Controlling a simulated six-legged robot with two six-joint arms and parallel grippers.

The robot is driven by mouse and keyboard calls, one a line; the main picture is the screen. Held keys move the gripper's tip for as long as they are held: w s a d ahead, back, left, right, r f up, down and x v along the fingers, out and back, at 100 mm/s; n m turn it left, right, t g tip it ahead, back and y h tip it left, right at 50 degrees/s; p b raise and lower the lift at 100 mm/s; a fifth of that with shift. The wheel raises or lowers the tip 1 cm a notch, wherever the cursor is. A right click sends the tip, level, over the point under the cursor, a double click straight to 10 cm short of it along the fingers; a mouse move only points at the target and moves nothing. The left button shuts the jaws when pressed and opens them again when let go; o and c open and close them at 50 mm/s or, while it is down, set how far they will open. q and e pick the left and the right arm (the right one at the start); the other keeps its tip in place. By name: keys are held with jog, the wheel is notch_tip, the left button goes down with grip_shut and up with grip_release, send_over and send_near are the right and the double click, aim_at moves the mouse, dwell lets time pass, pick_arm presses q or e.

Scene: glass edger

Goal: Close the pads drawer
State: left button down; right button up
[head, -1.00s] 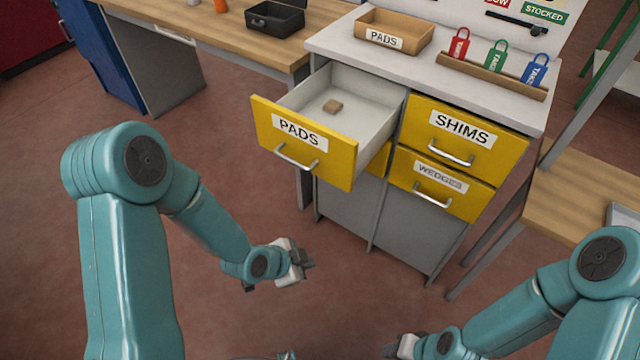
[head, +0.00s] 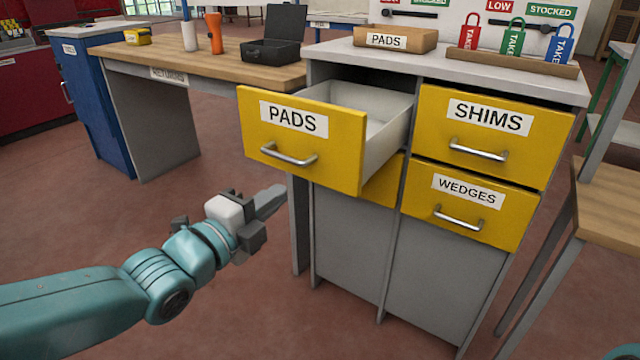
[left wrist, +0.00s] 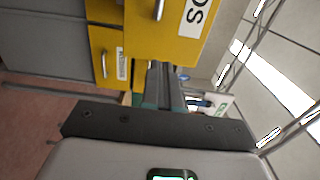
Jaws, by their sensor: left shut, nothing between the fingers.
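The pads drawer (head: 345,135) is yellow with a white PADS label and a bar handle (head: 288,156). It stands pulled well out of the grey cabinet (head: 345,235), at the upper left. Its pale inner side wall shows; most of its floor is hidden behind the front. My left gripper (head: 270,200) is shut and empty. It is in front of the cabinet, lower in the picture than the drawer front, and appears apart from it. In the left wrist view the closed fingers (left wrist: 165,85) point toward yellow drawer fronts with partly cut-off labels. My right gripper is not in view.
The SHIMS drawer (head: 545,130) and WEDGES drawer (head: 425,205) are closed. A wooden PADS tray (head: 420,40) and red, green and blue tags stand on the cabinet top. A wooden bench (head: 200,58) with a black box (head: 272,50) is at the left. The floor before the cabinet looks clear.

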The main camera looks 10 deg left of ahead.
aim_at(329, 157)
pick_arm(q)
jog(key=b+x, duration=0.1)
jog(key=x, duration=1.1)
jog(key=shift+w+d+f, duration=0.1)
jog(key=shift+w, duration=0.1)
jog(key=shift+w+d, duration=0.2)
jog(key=shift+w, duration=0.4)
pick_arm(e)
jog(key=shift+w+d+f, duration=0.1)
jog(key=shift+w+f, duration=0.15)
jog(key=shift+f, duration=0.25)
